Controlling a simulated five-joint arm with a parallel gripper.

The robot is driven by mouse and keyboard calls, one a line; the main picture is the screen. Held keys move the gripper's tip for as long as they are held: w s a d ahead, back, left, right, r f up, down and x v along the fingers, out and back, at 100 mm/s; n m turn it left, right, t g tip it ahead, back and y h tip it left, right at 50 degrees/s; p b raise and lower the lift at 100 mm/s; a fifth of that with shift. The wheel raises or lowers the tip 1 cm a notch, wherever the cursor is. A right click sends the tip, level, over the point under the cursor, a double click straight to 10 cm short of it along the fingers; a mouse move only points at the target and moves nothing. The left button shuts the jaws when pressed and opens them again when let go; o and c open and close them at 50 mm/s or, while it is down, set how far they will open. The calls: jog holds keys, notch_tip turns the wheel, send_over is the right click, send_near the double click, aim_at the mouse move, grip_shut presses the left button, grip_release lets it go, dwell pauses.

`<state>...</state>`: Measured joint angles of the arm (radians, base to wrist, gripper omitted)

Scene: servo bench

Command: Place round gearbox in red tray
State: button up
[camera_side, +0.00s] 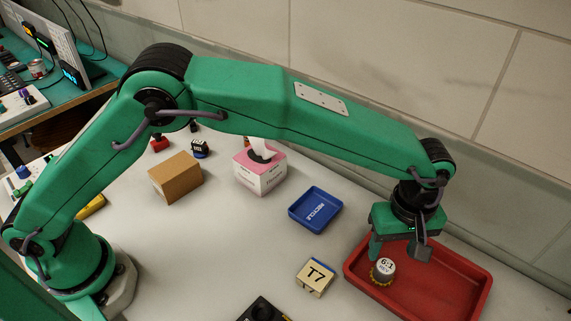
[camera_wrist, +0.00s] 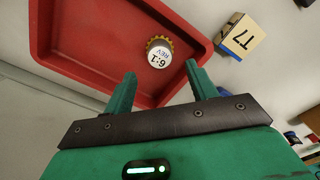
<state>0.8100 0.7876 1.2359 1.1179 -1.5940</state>
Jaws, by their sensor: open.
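The round gearbox (camera_side: 383,271) has a white top marked 6:1 REV and a toothed brass-coloured rim. It sits upright inside the red tray (camera_side: 470,284), near the tray's left side in the side view. In the wrist view the gearbox (camera_wrist: 159,52) lies on the floor of the red tray (camera_wrist: 40,30), beyond my fingertips. My gripper (camera_side: 398,250) is over the tray, above and beside the gearbox. In the wrist view my gripper (camera_wrist: 163,80) has its fingers apart with nothing between them, clear of the gearbox.
A tan block marked T7 (camera_side: 315,278) stands just left of the tray. A blue tray (camera_side: 316,209), a pink and white tissue box (camera_side: 260,175) and a brown box (camera_side: 176,178) stand farther back. A black device (camera_side: 263,310) is at the front edge of the picture. The bench centre is clear.

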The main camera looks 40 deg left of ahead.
aim_at(384, 265)
jog(key=shift+r, duration=2.6)
jog(key=s+a+r+m+t, duration=0.1)
jog(key=a+r, duration=0.4)
jog(key=a, duration=0.3)
jog(key=a+r+m+t+h, duration=0.15)
jog(key=a+r, duration=0.25)
jog(key=a, duration=0.5)
jog(key=s+a+r+m, duration=0.1)
jog(key=a+r+m, duration=0.1)
jog(key=a+r, duration=0.45)
jog(key=s+a+f+m+t, duration=0.1)
jog(key=s+a+f+m, duration=0.1)
jog(key=s+a, duration=0.5)
jog(key=s+a+f+m+t+y, duration=0.1)
jog(key=s+a+f+m+t, duration=0.1)
jog(key=s+a, duration=0.6)
jog(key=a, duration=0.3)
jog(key=shift+s+a+f, duration=0.2)
jog(key=shift+s+a, duration=0.05)
jog(key=shift+s, duration=0.05)
